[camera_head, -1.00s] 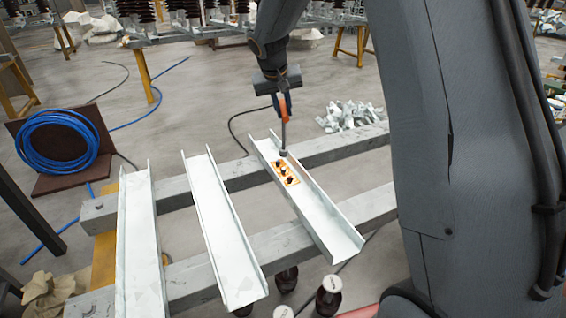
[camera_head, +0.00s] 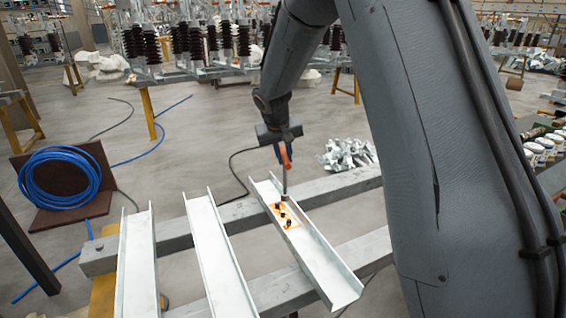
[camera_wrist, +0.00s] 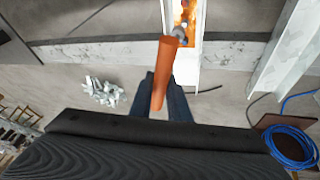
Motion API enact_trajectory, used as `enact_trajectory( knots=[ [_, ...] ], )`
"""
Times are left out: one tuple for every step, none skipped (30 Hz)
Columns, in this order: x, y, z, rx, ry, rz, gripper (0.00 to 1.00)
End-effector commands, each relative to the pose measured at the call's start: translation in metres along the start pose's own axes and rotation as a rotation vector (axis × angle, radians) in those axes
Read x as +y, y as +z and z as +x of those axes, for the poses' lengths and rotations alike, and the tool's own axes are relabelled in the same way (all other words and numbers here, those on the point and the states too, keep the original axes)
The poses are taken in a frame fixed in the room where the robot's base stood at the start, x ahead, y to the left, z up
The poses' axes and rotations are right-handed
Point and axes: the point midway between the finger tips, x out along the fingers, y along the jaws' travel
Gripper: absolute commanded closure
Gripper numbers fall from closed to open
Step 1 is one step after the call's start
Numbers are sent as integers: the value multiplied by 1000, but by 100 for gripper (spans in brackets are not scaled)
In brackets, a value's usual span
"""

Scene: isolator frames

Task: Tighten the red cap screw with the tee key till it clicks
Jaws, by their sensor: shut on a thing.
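My gripper (camera_head: 282,150) is shut on the orange handle of the tee key (camera_head: 285,158), above the right-hand channel. In the wrist view the two dark fingers of my gripper (camera_wrist: 163,98) close around the orange handle of the tee key (camera_wrist: 167,70). The key's shaft points down, and its lower end is at the far end of an orange plate (camera_head: 286,215) in the channel. Several dark screws or caps stand on the plate. I cannot make out a red cap screw; the key's tip may hide it.
The right-hand channel (camera_head: 325,262) and two more white channels (camera_head: 218,255) lie across grey beams (camera_head: 335,182). A blue hose coil (camera_head: 60,178) leans on a brown board at left. A pile of metal pieces (camera_head: 347,153) lies behind the beams.

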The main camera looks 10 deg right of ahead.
Motion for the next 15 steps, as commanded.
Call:
enact_trajectory(
  knots=[
    [3,2,-7,1,-4,-17,100],
    [4,4,-7,3,-7,-29,100],
    [4,6,-7,6,-13,-44,100],
    [5,7,-7,9,-16,-55,100],
    [6,8,-7,11,-20,-66,100],
    [6,10,-7,14,-25,-80,100],
    [6,12,-8,17,-30,-90,100],
    [7,14,-8,19,-34,-101,100],
    [7,16,-8,22,-41,-117,100],
    [8,18,-9,24,-45,-128,100],
    [8,20,-9,27,-51,-138,100],
    [8,23,-10,29,-58,-152,100],
    [7,25,-10,32,-63,-162,100],
    [8,27,-11,34,-68,-173,100],
    [7,29,-11,37,-75,-185,100]
  ],
)
